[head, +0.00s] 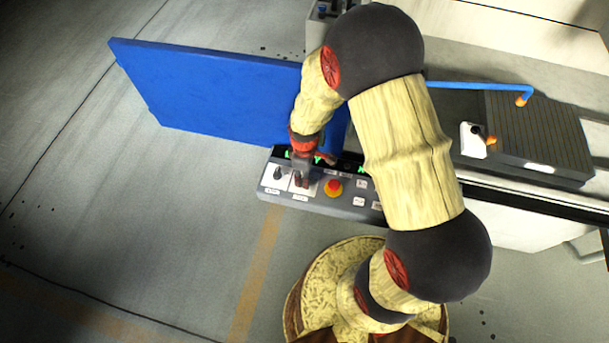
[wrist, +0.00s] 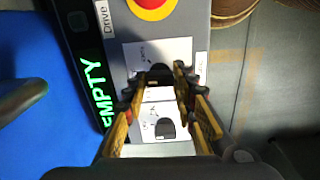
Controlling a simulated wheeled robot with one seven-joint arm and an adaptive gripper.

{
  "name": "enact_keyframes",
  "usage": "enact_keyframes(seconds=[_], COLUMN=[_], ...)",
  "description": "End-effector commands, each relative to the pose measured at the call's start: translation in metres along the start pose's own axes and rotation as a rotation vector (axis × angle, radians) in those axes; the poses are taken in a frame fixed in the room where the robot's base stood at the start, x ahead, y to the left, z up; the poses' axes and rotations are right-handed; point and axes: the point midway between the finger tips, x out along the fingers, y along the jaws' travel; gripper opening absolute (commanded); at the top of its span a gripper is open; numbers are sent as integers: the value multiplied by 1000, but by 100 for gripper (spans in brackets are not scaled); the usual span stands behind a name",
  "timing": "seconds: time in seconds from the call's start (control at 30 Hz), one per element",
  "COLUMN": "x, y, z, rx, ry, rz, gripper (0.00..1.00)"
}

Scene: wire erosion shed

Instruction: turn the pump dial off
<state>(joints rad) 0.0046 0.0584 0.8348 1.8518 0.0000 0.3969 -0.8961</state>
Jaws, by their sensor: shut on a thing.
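A grey control panel (head: 345,205) carries two black dials on white plates at its left end. The end dial (head: 278,173) is free and also shows in the wrist view (wrist: 165,128). The second dial (wrist: 160,74), beside the red button, sits between my fingertips. The plate lettering is too small to read, so I cannot tell which dial is the pump's.
A red mushroom button on yellow (head: 333,187) is close beside the gripped dial. A dark display strip with green "EMPTY" text (wrist: 98,95) runs along the panel. A large blue sheet (head: 205,88) stands behind. Floor at the left is clear.

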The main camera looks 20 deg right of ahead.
Motion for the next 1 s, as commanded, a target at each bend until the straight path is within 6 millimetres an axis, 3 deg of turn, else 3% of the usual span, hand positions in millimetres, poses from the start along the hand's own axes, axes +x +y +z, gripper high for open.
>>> enact_keyframes(seconds=[0.63,0.67,1.0], x=[0,0,0], y=[0,0,0], z=[0,0,0], rx=[-52,-52,-51], ry=[0,0,0], rz=[1,1,0], gripper=[2,28,45])
